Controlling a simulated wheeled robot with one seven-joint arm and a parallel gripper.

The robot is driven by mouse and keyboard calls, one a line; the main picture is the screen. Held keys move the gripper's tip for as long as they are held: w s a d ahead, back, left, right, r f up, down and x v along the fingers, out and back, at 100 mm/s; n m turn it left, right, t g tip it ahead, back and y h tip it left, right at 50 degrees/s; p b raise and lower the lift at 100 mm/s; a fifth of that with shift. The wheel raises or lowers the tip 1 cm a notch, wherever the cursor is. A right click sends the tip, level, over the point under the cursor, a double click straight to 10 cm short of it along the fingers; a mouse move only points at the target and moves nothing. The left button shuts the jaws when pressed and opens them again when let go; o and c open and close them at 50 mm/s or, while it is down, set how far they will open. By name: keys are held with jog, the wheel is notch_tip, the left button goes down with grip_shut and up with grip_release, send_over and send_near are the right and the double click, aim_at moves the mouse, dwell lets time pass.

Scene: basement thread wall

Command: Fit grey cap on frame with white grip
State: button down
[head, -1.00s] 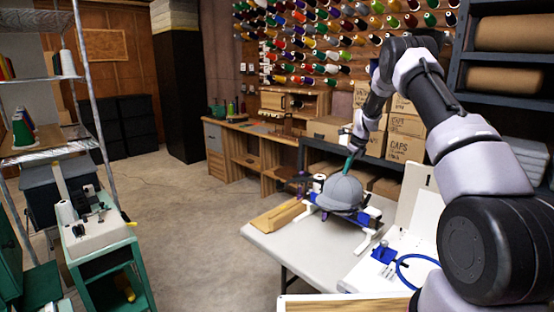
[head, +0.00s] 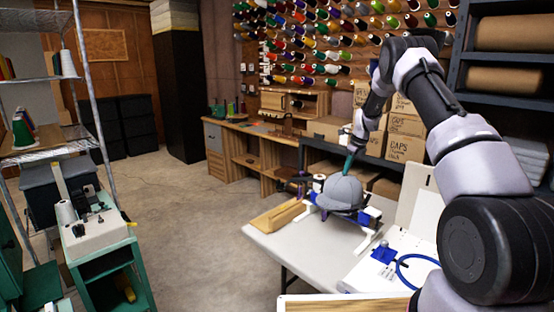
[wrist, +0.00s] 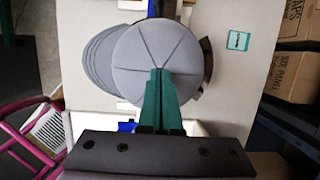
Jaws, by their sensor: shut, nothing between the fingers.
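The grey cap (head: 345,190) sits over the frame (head: 372,214), which has blue parts and white legs and stands on the light table. The crown hides most of the frame, and I cannot tell how far down the cap is seated. A white cylinder (head: 319,181) beside the cap may be the white grip, but it is too small to tell. The cap (wrist: 135,60) also shows from above in the wrist view, its brim to the left. My gripper (head: 348,166) is shut and empty, its green fingertips (wrist: 160,72) at the crown, apparently touching it.
Cardboard boxes (head: 405,148) stand behind. Open floor (head: 210,230) lies left of the table.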

jog(key=shift+f, duration=0.3)
jog(key=shift+r, duration=0.1)
notch_tip(320, 180, up, 7)
dwell(0.7)
jog(key=s+a+r+n+t, duration=0.1)
jog(key=s+r+n, duration=0.4)
jog(key=s+r, duration=0.65)
jog(key=s+a+r+n+t, duration=0.1)
jog(key=s+r+n, duration=0.4)
jog(key=s+r, duration=0.7)
jog(key=s+a+r+n+t, duration=0.1)
jog(key=s+n, duration=0.5)
jog(key=s, duration=0.7)
jog(key=s+a+r+n+t, duration=0.1)
jog(key=s+r+n, duration=0.2)
jog(key=s+n, duration=0.4)
jog(key=s, duration=0.6)
jog(key=shift+s+a+r+t, duration=0.25)
jog(key=shift+s+r+t, duration=0.05)
jog(key=shift+s, duration=0.1)
